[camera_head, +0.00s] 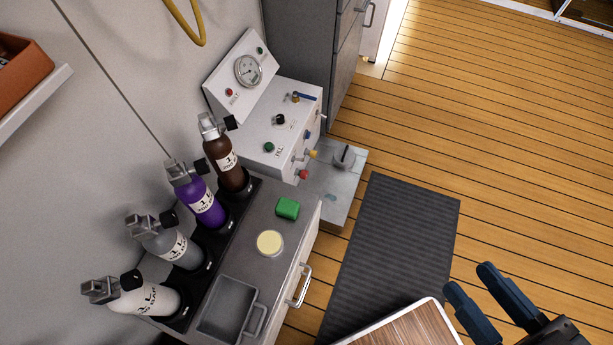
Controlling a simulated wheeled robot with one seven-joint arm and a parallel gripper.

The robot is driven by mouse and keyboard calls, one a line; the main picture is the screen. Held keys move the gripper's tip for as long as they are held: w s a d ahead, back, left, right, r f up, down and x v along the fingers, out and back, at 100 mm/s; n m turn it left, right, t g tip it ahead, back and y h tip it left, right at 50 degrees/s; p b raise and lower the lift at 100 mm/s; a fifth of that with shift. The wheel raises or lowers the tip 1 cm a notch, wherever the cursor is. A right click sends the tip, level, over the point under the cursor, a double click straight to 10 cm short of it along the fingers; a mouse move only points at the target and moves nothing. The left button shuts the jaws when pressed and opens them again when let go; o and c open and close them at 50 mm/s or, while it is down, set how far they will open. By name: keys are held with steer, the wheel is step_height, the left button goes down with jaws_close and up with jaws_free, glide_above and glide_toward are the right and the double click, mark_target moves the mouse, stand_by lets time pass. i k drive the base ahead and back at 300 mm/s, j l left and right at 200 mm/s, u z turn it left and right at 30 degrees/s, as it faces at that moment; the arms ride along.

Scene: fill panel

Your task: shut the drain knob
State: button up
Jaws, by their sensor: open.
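The white fill panel (287,128) stands at the end of the grey counter, with a round gauge (248,70) on its sloped back. Its top carries a black knob (279,120), a green knob (269,147) and a blue-handled valve (305,97). Yellow (311,154) and red (303,174) fittings stick out of its right side. A grey knob (344,156) sits on a lower grey block beside it. The labels are too small to tell which is the drain knob. My gripper (471,281) is open and empty at the bottom right, well apart from the panel.
Several bottles stand in a black rack (236,232) along the wall. A green block (288,208), a round cream-topped item (270,242) and a grey tray (227,309) lie on the counter. A dark mat (400,235) covers part of the open wooden floor.

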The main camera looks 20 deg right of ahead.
mark_target(303, 174)
steer(key=i+l, duration=0.15)
steer(key=l, duration=0.25)
steer(key=i+l+u, duration=0.15)
steer(key=l, duration=0.25)
steer(key=i+l, duration=0.15)
steer(key=l, duration=0.25)
steer(key=i+l+u, duration=0.15)
steer(key=l, duration=0.7)
steer(key=i+u, duration=0.05)
steer(key=i, duration=0.05)
